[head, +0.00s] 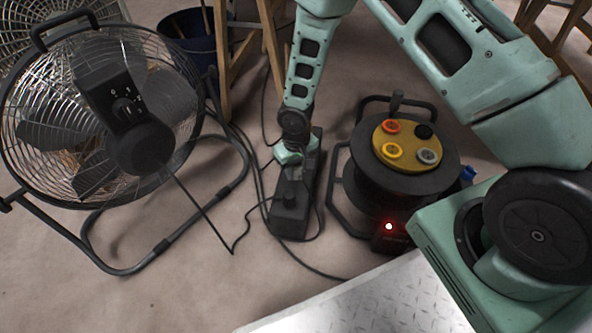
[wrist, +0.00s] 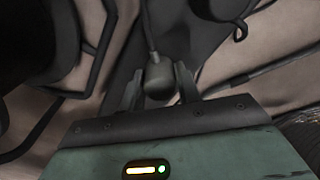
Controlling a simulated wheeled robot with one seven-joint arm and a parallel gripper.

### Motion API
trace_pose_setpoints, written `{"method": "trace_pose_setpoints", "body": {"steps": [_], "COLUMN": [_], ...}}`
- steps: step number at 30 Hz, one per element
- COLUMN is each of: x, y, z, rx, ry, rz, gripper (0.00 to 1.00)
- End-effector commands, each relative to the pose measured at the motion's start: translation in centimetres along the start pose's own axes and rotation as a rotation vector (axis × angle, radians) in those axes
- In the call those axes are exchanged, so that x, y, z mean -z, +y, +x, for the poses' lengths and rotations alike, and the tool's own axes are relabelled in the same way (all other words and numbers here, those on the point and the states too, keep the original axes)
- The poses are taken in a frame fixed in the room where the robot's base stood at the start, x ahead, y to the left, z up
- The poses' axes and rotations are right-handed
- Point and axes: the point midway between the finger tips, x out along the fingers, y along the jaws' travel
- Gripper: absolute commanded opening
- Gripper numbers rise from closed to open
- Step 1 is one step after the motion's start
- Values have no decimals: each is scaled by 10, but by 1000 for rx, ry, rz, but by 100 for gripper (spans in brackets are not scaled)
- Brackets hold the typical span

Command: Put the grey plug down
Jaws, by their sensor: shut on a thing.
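In the wrist view my gripper (wrist: 159,88) is shut on the grey plug (wrist: 159,78), a rounded dark grey body between the two fingers, with its cord running away at the top. In the head view my gripper (head: 290,155) points down at the far half of a long dark power strip (head: 296,225) on the floor. The held plug is hidden there behind my gripper and wrist. I cannot tell whether the plug touches the strip. Another dark plug (head: 289,198) with a cord sits on the strip's near half.
A large wire-caged fan (head: 110,130) stands left. A cable reel (head: 405,180) with coloured sockets on a yellow face stands right, close to the strip. A small box with a red light (head: 388,228) is below it. Cords cross the floor (head: 185,285). A blue bucket (head: 190,45) stands behind.

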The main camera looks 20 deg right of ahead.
Motion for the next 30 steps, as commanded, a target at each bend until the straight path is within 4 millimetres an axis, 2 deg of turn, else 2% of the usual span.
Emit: {"method": "trace_pose_setpoints", "body": {"steps": [11,12,14,23,26,30], "x": [0,0,0,0,0,0], "y": [0,0,0,0,0,0], "z": [6,6,5,4,-4,-28], "rx": [0,0,0,0,0,0], "ry": [0,0,0,0,1,2], "rz": [1,1,1,1,0,2], "gripper": [0,38,54,54,54,54]}}
